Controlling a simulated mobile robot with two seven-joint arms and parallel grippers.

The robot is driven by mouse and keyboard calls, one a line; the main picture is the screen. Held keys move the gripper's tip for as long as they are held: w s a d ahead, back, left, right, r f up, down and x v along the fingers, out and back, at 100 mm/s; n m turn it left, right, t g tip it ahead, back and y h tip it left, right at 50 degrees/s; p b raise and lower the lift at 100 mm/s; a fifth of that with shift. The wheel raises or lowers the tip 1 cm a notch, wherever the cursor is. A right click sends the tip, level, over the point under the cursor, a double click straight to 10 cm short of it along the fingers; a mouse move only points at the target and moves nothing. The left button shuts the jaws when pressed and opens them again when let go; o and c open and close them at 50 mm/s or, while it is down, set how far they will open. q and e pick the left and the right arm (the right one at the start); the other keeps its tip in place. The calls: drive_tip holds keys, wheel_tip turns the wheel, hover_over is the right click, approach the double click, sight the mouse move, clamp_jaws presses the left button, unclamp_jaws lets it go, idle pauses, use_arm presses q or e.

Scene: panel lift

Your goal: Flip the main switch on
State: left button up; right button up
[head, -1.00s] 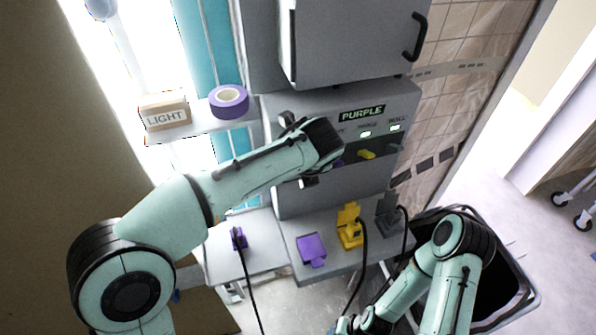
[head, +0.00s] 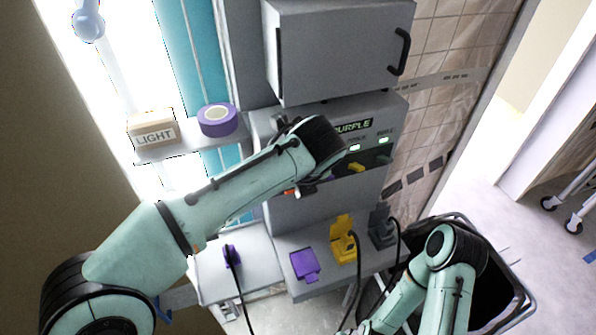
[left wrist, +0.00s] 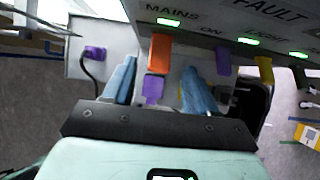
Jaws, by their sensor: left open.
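The orange main switch lever (left wrist: 160,52) sits under the MAINS label on the grey panel in the left wrist view, below a lit green lamp (left wrist: 168,21). My left gripper (left wrist: 158,80) is open, its two blue fingers on either side of the lever with a visible gap at each side. I cannot tell how deep the fingertips reach. In the head view the left wrist covers the left part of the grey panel (head: 375,125), and only a small orange spot shows below it. My right arm is at the lower right; its gripper is out of the frame.
A purple lever (left wrist: 222,62) and a yellow lever (left wrist: 265,70) are right of the orange one. Below the panel, a ledge bears a purple socket (head: 304,265), a yellow socket (head: 343,240) and a dark socket (head: 382,228) with cables. A cabinet (head: 335,50) overhangs above.

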use_arm(q)
drive_tip(key=v, duration=0.7)
drive_tip(key=shift+s+r, duration=0.15)
drive_tip(key=shift+r, duration=0.2)
